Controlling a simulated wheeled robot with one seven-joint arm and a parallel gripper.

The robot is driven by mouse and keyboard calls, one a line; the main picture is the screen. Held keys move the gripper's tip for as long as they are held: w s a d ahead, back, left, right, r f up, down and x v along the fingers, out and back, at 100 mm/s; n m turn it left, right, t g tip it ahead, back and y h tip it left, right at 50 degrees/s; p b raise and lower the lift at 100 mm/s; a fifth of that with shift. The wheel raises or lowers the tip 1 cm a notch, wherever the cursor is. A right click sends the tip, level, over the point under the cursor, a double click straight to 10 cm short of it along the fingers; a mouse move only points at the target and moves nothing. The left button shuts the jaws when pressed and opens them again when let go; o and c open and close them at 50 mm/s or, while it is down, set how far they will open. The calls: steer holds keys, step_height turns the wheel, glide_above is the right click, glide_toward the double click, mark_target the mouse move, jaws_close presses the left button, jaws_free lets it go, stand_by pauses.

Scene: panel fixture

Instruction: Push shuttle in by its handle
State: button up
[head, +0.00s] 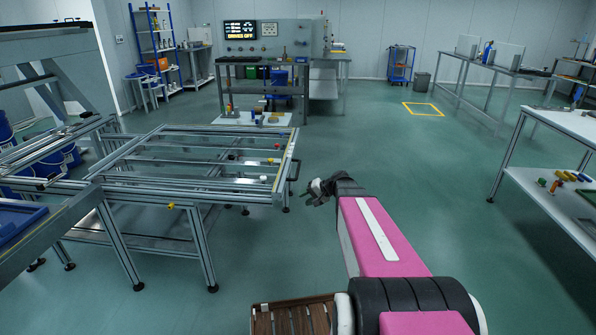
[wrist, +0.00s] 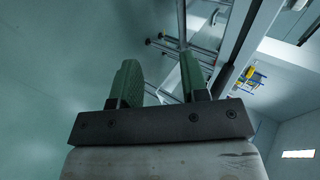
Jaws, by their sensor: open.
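The shuttle appears to be the aluminium-profile frame (head: 285,165) at left centre in the head view. A dark handle (head: 295,171) shows at its right end. My gripper (head: 313,189) is just right of the handle, apart from it in the picture. In the wrist view my gripper (wrist: 158,82) has two green fingers spread with an empty gap between them. A black bar (wrist: 224,79), possibly the handle, lies right of the fingers along a pale rail. I cannot tell the exact distance to it.
A small white table (head: 225,119) with small objects stands behind the frame. A white-topped bench (head: 560,120) is at the right. A wooden slatted box (head: 292,317) is near the bottom. The green floor right of the frame is clear.

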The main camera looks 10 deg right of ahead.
mark_target(298, 168)
steer(key=w+d+r+m+t+y, duration=0.3)
steer(key=w+d+r+t, duration=0.3)
steer(key=w, duration=0.4)
steer(key=shift+g, duration=0.4)
steer(key=x, duration=0.9)
steer(key=shift+w+f, duration=0.1)
steer(key=shift+w, duration=0.45)
jaws_close()
